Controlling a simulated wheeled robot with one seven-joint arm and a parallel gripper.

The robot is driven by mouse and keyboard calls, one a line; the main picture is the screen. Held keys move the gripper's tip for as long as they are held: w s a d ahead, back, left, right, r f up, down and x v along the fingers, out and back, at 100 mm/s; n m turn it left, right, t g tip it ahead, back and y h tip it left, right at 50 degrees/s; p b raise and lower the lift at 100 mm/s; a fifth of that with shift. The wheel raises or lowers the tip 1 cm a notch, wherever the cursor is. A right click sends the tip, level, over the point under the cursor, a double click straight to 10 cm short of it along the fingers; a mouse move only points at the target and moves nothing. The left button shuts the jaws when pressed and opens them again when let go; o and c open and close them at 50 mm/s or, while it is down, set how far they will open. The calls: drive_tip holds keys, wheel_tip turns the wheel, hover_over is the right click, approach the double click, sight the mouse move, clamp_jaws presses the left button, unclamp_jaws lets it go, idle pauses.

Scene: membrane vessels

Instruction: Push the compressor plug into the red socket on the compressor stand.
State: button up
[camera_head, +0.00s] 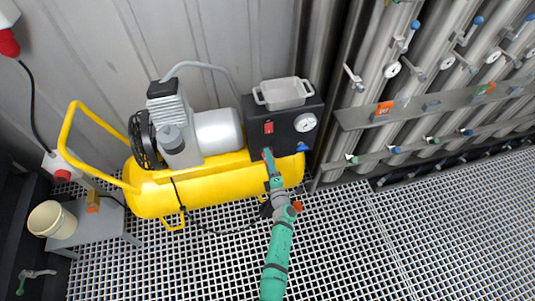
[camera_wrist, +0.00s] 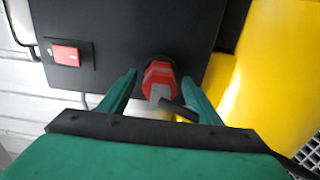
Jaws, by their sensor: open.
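My gripper (camera_head: 268,156) is at the black control panel (camera_head: 288,143) of the yellow compressor. In the wrist view my gripper (camera_wrist: 159,80) is open, one finger on each side of the compressor plug (camera_wrist: 161,98), with gaps visible. The plug has a grey end and a black cable. A red collar (camera_wrist: 159,75) surrounds its far end at the panel; I cannot tell where plug and red socket meet, or how deep the plug sits. In the head view my gripper hides this spot. Another red fitting (camera_head: 62,175) is on a white box at the left.
A red switch (camera_wrist: 67,54) is left of the plug. A grey tray (camera_head: 283,94) and gauge (camera_head: 305,122) are on the panel housing. Grating floor lies open at the right.

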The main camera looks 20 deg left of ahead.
drive_tip(key=shift+w+d, duration=0.1)
drive_tip(key=shift+d, duration=0.2)
idle(0.5)
drive_tip(key=shift+a, duration=0.1)
drive_tip(key=c, duration=1.4)
drive_tip(key=shift+v, duration=3.05)
